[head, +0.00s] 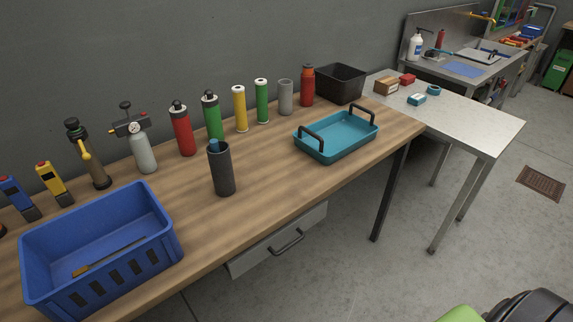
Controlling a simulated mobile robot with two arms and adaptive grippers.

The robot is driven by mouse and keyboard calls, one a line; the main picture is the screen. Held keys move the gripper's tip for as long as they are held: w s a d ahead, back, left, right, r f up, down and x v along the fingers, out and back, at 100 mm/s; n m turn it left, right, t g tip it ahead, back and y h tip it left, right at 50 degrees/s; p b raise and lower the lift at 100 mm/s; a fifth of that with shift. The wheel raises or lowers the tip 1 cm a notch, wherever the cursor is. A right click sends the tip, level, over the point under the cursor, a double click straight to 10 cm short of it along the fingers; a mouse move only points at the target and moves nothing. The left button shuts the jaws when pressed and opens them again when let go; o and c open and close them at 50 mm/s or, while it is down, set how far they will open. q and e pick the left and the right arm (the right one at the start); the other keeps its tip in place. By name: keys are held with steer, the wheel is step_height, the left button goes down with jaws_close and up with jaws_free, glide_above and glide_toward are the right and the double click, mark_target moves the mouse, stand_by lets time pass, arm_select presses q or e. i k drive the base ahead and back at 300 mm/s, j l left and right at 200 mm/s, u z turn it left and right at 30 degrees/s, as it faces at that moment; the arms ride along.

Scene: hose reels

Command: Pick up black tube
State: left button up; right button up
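The black tube (222,170) stands upright on the wooden workbench (270,170), near the middle of the head view. It is dark grey to black, and something blue shows at its top opening. It stands in front of a green canister and apart from the blue crate and the teal tray.
A blue crate (165,229) stands at the left front and a teal tray (337,150) with black handles at the right. Behind the tube is a row of canisters, including a red one (182,133) and a yellow one (240,110). Bench around the tube's front is clear.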

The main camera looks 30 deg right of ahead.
mark_target(220, 164)
steer(key=z, duration=0.35)
steer(key=l+u, duration=0.15)
steer(key=l, duration=0.6)
steer(key=k+l+u, duration=0.1)
steer(key=l, duration=0.65)
steer(key=k, duration=0.05)
